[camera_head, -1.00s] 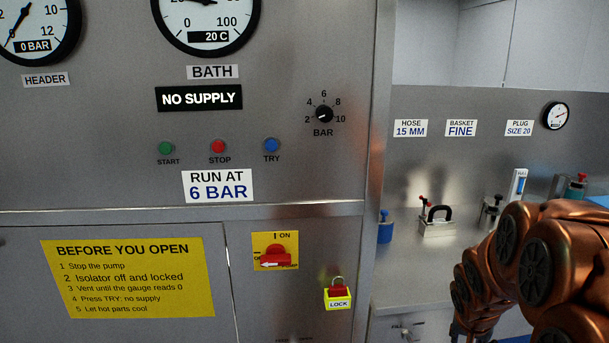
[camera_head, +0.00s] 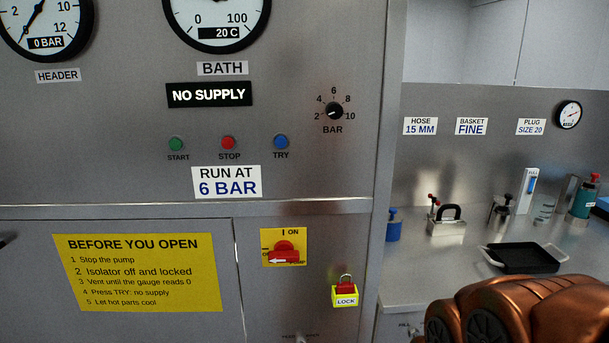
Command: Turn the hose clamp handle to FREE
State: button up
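I cannot make out a hose clamp handle or a FREE mark in the head view. A HOSE 15 MM label (camera_head: 420,126) is on the back wall at the right. My gripper is not in view. Only copper-coloured links of my arm show at the lower right, and they hide part of the counter front.
The panel has a NO SUPPLY display (camera_head: 209,95), a BAR knob (camera_head: 334,111), a red isolator switch (camera_head: 284,252) and a LOCK padlock (camera_head: 345,293). The counter (camera_head: 405,278) holds a black tray (camera_head: 522,258), a black-handled block (camera_head: 447,226) and a green canister (camera_head: 583,200).

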aim_at(434, 200)
jog(key=k, duration=0.65)
jog(key=z, duration=0.65)
jog(key=i, duration=0.55)
jog(key=z, duration=1.1)
jog(key=i, duration=1.5)
jog(key=u, duration=1.1)
jog(key=i, duration=0.55)
jog(key=u, duration=0.6)
